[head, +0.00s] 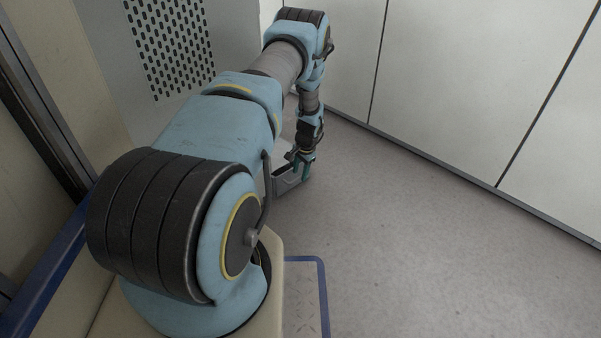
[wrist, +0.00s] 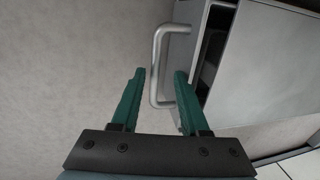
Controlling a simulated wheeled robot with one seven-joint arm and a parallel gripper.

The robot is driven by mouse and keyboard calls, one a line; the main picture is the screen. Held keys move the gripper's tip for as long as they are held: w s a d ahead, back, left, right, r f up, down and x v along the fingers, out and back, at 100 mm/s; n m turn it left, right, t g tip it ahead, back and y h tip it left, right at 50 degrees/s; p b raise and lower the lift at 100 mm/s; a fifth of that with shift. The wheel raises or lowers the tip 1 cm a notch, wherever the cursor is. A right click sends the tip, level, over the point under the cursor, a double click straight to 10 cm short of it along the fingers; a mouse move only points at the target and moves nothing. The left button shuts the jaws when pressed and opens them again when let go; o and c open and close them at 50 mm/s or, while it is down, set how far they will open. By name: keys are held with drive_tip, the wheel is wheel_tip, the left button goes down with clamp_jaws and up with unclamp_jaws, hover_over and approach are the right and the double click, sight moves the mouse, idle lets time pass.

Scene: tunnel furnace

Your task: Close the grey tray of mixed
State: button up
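The grey tray (head: 289,182) shows low beside the cabinet in the head view, partly hidden by my arm. In the wrist view the tray's grey front (wrist: 187,14) stands out from the grey body, with a dark gap behind it. A silver bar handle (wrist: 155,62) sticks out from that front. My gripper (wrist: 159,72) is open, with one green finger on each side of the handle's bar. The fingers look apart from the bar; contact cannot be made out. My gripper also shows small in the head view (head: 300,163). The tray's contents are not visible.
A grey cabinet body (wrist: 270,60) fills the right of the wrist view. A perforated grey panel (head: 170,45) stands behind my arm. White wall panels (head: 440,80) run along the back right. The grey floor (head: 430,250) to the right is clear.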

wheel_tip(320, 180, up, 11)
drive_tip(key=s+d+p, duration=0.1)
drive_tip(key=p, duration=0.3)
drive_tip(key=shift+s+d+f, duration=0.2)
drive_tip(key=shift+s+d, duration=0.05)
drive_tip(key=shift+s, duration=0.05)
